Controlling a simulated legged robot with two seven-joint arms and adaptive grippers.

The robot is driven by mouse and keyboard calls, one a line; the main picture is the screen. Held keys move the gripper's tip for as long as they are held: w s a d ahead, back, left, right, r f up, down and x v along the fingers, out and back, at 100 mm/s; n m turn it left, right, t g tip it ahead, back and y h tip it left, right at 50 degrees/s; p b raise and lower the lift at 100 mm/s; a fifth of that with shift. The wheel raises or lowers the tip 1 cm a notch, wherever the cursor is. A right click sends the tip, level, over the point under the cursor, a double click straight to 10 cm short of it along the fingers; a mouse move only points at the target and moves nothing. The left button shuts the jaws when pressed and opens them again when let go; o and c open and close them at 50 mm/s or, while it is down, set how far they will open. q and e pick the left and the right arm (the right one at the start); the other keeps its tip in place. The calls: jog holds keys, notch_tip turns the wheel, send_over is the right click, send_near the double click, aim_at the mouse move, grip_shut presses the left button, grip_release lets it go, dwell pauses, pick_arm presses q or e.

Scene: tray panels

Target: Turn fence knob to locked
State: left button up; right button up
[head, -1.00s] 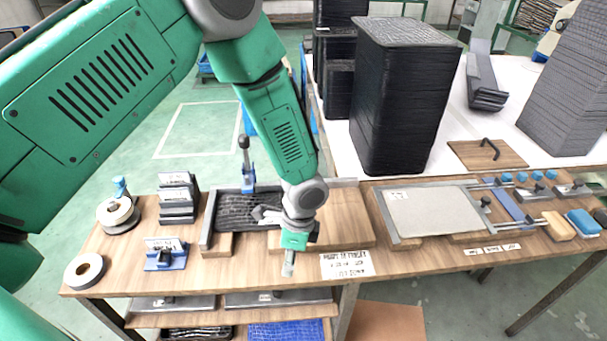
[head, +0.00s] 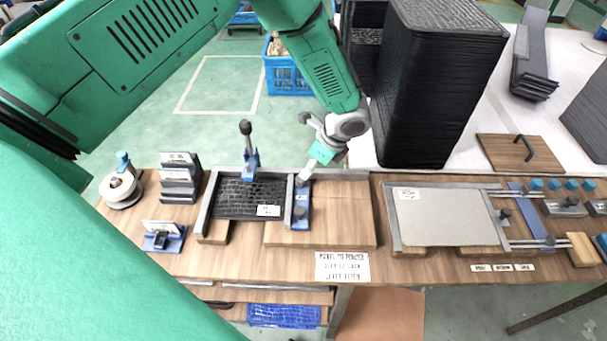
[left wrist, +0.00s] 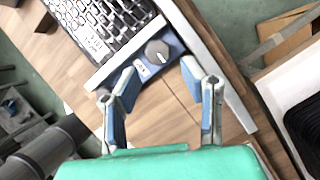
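The fence is a blue bar (head: 302,196) at the right end of the black textured panel (head: 235,199) in the left fixture. A dark round knob (head: 299,212) sits on it. In the left wrist view the knob (left wrist: 157,52) is grey with a pale pointer mark, beside a small white label (left wrist: 145,70) on the blue bar. My left gripper (head: 306,174) hangs above the back end of the fence. In the left wrist view its open, empty fingers (left wrist: 160,75) straddle the view just short of the knob; I cannot tell the height gap. My right gripper is out of view.
A blue-based toggle clamp (head: 248,160) stands behind the panel. A label card (head: 342,266) lies at the table's front. A second fixture with a grey sheet (head: 445,216) is to the right. A tall black stack (head: 435,90) stands behind. The wooden board (head: 345,210) right of the fence is clear.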

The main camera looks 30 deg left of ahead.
aim_at(301, 182)
pick_arm(q)
jog(key=x, duration=0.5)
jog(key=shift+s+a+f+p, duration=0.15)
jog(key=shift+s+f+p, duration=0.05)
jog(key=shift+f+p, duration=0.15)
jog(key=shift+w+f, duration=0.1)
jog(key=shift+w, duration=0.05)
jog(key=c, duration=0.8)
